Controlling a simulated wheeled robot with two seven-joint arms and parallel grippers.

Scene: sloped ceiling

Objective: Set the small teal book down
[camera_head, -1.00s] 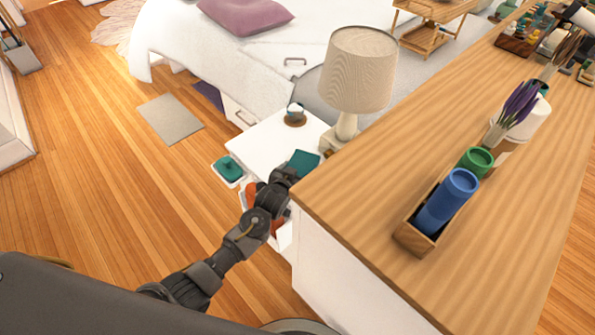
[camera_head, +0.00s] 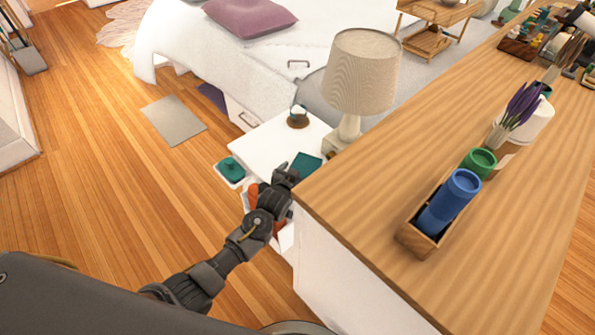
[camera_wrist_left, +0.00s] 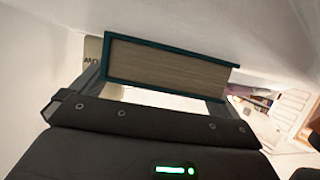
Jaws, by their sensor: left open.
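The small teal book (camera_head: 307,166) lies on the white nightstand (camera_head: 262,150), near its front corner beside the wooden-topped counter. In the left wrist view the book (camera_wrist_left: 165,65) shows its pale page edge and teal cover just ahead of my gripper. My left gripper (camera_head: 287,174) is open, close to the book's near side. In the wrist view its fingers (camera_wrist_left: 155,97) are spread with a bright gap between them. Whether a finger touches the book cannot be told. My right gripper is not in view.
A lamp (camera_head: 361,72) and a small brown-based pot (camera_head: 298,117) stand on the nightstand. The wooden counter (camera_head: 400,170) rises close on the right. A teal item on a white tray (camera_head: 231,170) is left of the nightstand. Open floor lies left.

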